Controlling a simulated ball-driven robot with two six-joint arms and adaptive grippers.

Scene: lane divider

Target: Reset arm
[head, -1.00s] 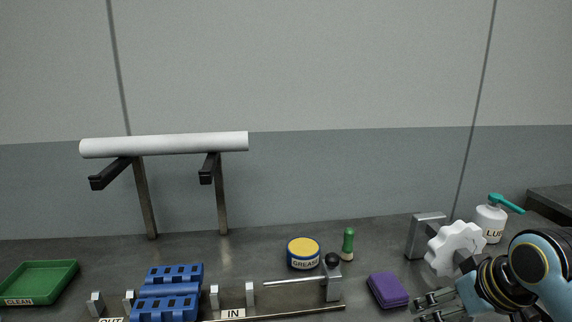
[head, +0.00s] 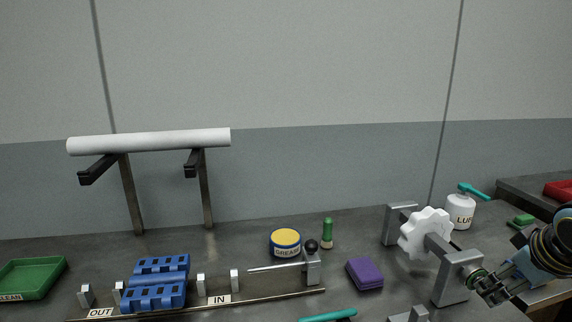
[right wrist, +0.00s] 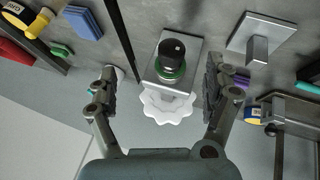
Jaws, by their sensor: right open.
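My right gripper (head: 492,290) is at the lower right of the head view, close to the grey bracket (head: 458,278) that stands beside the white scalloped wheel (head: 425,233). In the right wrist view my right gripper (right wrist: 160,80) has its fingers wide apart with nothing gripped. A black knob with a green ring (right wrist: 172,55) on the grey bracket shows between and beyond the fingers, with the white wheel (right wrist: 165,105) below it in that picture. My left gripper is not in view.
Blue lane blocks (head: 160,284) sit on a rail with OUT and IN labels. A green tray (head: 35,278), grease tin (head: 285,242), green-handled tool (head: 327,234), purple block (head: 365,273) and pump bottle (head: 460,211) stand on the bench. A white roll (head: 150,141) is on posts behind.

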